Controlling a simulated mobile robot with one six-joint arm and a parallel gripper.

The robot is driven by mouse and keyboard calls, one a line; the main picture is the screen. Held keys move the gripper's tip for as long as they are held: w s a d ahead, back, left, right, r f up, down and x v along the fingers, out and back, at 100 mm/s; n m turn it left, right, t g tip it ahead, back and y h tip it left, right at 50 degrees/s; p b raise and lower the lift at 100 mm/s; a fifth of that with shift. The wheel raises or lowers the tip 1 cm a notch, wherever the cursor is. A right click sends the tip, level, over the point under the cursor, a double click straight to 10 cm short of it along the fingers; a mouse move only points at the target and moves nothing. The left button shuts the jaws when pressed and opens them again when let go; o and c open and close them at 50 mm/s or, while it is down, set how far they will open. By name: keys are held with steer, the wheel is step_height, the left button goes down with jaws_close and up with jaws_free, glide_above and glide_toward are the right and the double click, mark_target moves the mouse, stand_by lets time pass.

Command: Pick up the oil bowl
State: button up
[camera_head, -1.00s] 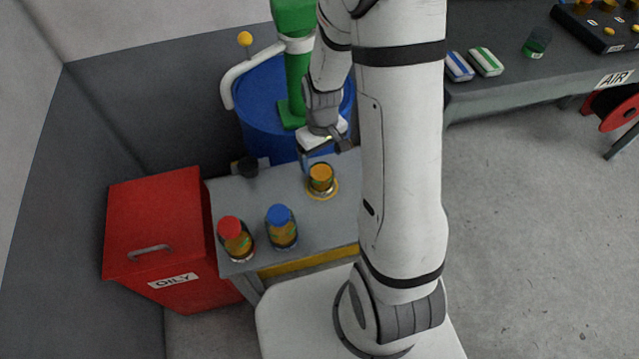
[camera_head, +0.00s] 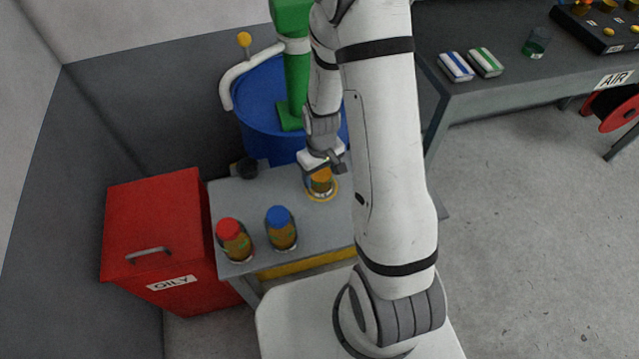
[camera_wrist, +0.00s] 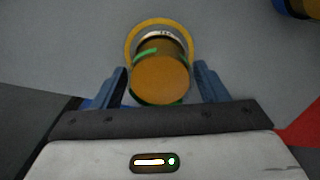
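The oil bowl (camera_head: 321,184) looks like a small amber container with a green mark, standing in a yellow ring on the grey bench (camera_head: 243,196). In the wrist view the amber container (camera_wrist: 159,78) sits between the two blue fingers of my gripper (camera_wrist: 163,88). The fingers are apart, with a gap visible on either side of it. In the head view my gripper (camera_head: 322,172) is right at the container and covers its upper part. Whether the fingers touch it is hidden there.
A red-capped jar (camera_head: 234,241) and a blue-capped jar (camera_head: 281,229) stand on the bench's front left. A red OILY bin (camera_head: 155,235) is to the left. A blue drum (camera_head: 265,112) with a green pump (camera_head: 293,60) stands behind. A dark knob-like object (camera_head: 247,169) is at the back-left corner.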

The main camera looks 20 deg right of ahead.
steer(key=c, duration=1.3)
step_height(320, 180, up, 10)
steer(key=p, duration=0.2)
steer(key=w+m+p, duration=0.1)
steer(key=w, duration=0.1)
steer(key=w+f+m+p, duration=0.1)
steer(key=w+p, duration=0.1)
steer(key=w, duration=0.1)
steer(key=w+m+p, duration=0.1)
steer(key=w, duration=0.1)
steer(key=shift+w+f+m, duration=0.2)
steer(key=shift+w+m, duration=0.1)
